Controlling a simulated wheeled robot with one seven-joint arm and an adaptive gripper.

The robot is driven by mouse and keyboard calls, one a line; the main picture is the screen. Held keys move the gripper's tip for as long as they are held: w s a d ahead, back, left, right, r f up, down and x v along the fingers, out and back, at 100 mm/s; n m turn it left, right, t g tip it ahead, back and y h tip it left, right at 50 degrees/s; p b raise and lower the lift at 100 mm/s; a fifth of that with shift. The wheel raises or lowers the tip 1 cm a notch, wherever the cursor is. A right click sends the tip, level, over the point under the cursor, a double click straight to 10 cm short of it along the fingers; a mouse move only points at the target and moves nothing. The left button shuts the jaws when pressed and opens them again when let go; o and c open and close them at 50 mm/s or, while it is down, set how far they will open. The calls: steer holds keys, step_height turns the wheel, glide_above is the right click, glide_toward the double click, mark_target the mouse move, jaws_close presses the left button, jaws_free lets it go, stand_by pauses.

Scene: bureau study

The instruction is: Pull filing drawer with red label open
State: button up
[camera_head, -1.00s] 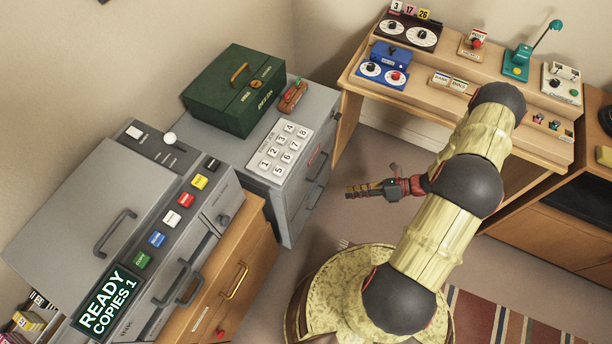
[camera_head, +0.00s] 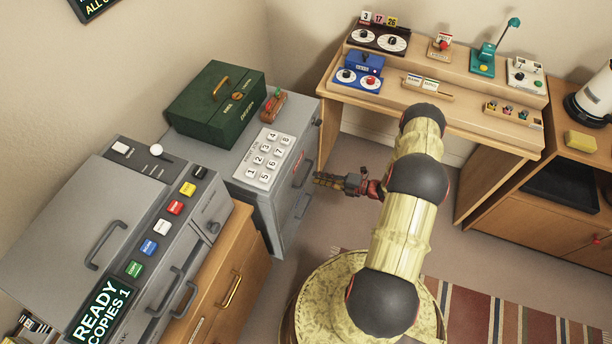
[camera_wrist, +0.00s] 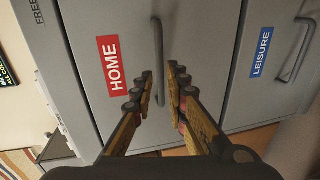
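The grey filing cabinet (camera_head: 262,213) stands left of my arm in the head view. In the wrist view its drawer with a red HOME label (camera_wrist: 114,66) fills the middle, and its front looks flush with the cabinet. That drawer's dark bar handle (camera_wrist: 158,50) runs up and down in this view, just beyond my fingertips. My gripper (camera_wrist: 162,80) is open, with its fingers on either side of the handle's line; I cannot tell whether they touch it. In the head view my gripper (camera_head: 318,179) is close to the cabinet front.
A second drawer with a blue LEISURE label (camera_wrist: 261,52) and its own handle (camera_wrist: 293,50) is beside the red one. A green box (camera_head: 218,105) and a number keypad (camera_head: 268,160) are on the cabinet top. A wooden desk (camera_head: 440,110) stands behind my arm.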

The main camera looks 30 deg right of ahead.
mark_target(307, 174)
steer(key=b+x, duration=0.1)
steer(key=x, duration=0.5)
steer(key=shift+c, duration=1.2)
jaws_close()
